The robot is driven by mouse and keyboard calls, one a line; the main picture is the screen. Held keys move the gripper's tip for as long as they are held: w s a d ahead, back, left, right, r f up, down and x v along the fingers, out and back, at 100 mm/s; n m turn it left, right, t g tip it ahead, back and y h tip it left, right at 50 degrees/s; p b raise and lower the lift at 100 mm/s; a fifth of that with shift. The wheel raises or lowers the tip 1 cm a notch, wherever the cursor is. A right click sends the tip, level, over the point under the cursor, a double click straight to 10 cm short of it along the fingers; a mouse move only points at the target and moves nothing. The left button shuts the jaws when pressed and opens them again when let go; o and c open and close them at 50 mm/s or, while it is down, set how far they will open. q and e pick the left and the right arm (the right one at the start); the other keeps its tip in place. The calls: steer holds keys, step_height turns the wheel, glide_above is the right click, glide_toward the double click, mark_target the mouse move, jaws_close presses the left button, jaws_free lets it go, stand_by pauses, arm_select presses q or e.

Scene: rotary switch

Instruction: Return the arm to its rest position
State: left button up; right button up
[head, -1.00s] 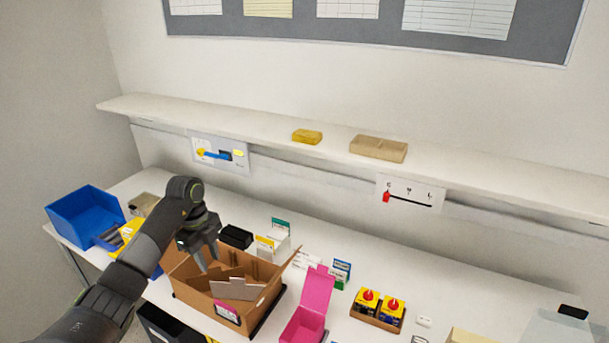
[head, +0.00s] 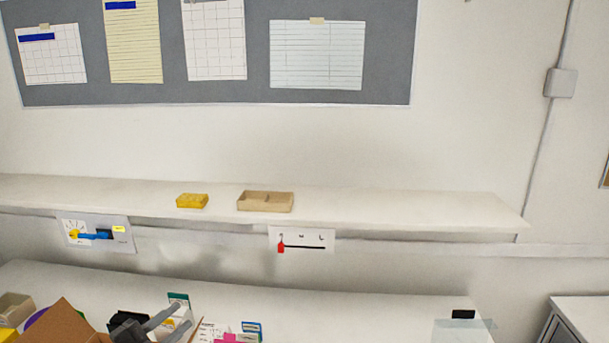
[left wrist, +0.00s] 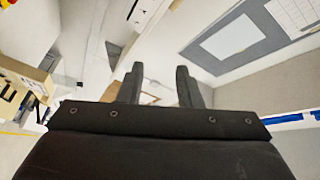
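My left gripper (head: 182,316) shows at the bottom edge of the head view, over the cluttered part of the table. Its two grey fingers are apart with nothing between them. In the left wrist view the fingers (left wrist: 160,72) also stand apart and empty. The rest of my left arm is mostly below the head picture. A rotary switch panel (head: 121,245) with a dial, a blue handle (head: 96,236) and a yellow label is on the wall under the shelf at the left. The gripper is below and to the right of it, not touching. My right gripper is not in view.
A slider panel (head: 312,236) with a red knob is on the wall. The shelf (head: 400,203) above holds a yellow box (head: 192,201) and a beige tray (head: 265,201). A cardboard box (head: 64,325) is at bottom left. The table (head: 340,305) is clear at right centre.

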arm_select(q)
steer(key=s+a+f+n+y, duration=0.2)
steer(key=s+a+n+y, duration=0.4)
steer(key=n+y, duration=0.3)
steer(key=s+a+f+n+y, duration=0.3)
steer(key=s+a+n+y, duration=0.25)
steer(key=n+y, duration=0.3)
steer(key=s+d+f+n+g+h, duration=0.1)
steer(key=s+d+f+g+h, duration=0.1)
steer(key=s+f+g, duration=0.35)
steer(key=s+d+f+n+g+h, duration=0.1)
steer(key=s+d+f+g, duration=0.15)
steer(key=s, duration=0.65)
steer(key=s+d+f+g+h, duration=0.2)
steer(key=s+d+f+g, duration=0.15)
steer(key=s, duration=0.35)
step_height(320, 180, down, 33)
steer(key=a+g+b, duration=0.2)
steer(key=b, duration=0.6)
steer(key=s+f+b, duration=0.3)
steer(key=s+f, duration=0.4)
steer(key=f, duration=0.4)
steer(key=s+d+f+g+b, duration=0.1)
steer(key=s+f+b, duration=0.2)
steer(key=s+f, duration=0.5)
step_height(320, 180, down, 4)
steer(key=shift+s+d+r+h, duration=0.2)
steer(key=shift+s+r+h, duration=0.05)
steer(key=shift+h, duration=0.1)
steer(key=shift+s, duration=0.1)
